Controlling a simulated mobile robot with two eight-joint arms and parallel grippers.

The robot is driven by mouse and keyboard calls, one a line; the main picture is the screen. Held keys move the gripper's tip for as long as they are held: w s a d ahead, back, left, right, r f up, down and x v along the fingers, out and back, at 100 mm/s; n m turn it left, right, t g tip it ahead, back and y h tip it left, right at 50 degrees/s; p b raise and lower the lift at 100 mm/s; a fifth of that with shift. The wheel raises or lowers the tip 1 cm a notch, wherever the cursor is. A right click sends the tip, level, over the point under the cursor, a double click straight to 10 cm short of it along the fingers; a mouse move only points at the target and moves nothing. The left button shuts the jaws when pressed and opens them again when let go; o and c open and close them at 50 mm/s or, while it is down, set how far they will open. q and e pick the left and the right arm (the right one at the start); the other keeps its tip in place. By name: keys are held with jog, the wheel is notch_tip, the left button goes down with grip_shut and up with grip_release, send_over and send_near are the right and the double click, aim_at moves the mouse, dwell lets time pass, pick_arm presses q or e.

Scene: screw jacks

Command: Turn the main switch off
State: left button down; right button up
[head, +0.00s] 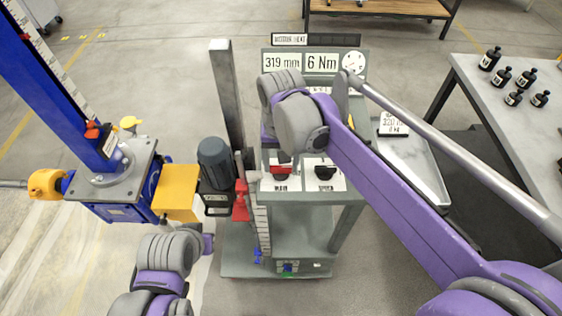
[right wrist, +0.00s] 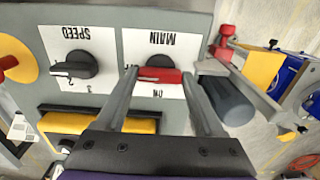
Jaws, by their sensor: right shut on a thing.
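The main switch is a red handle on a dark round knob on a white plate marked MAIN, in the right wrist view (right wrist: 160,76). The plate appears upside down there, with partly covered lettering below the handle. My right gripper (right wrist: 160,78) has one finger at each end of the red handle and is shut on it. In the head view the red switch (head: 281,171) shows on the console's front panel, just below my right wrist, which hides the fingers. My left arm shows at the bottom left; its gripper is not in view.
A black SPEED knob (right wrist: 80,65) sits beside the main switch, also on the head view's panel (head: 325,171). A grey motor (head: 214,162) and red clamp (head: 241,200) stand left of the console. A blue jack (head: 110,180) is farther left. A table with black bottles (head: 502,78) is right.

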aim_at(281, 167)
jog(key=o, duration=1.4)
pick_arm(q)
jog(key=shift+w+r+p, duration=0.2)
jog(key=shift+r+p, duration=0.2)
jog(key=shift+r, duration=0.1)
pick_arm(e)
notch_tip(281, 167, up, 11)
jog(key=shift+f, duration=0.1)
pick_arm(q)
jog(key=shift+s, duration=0.1)
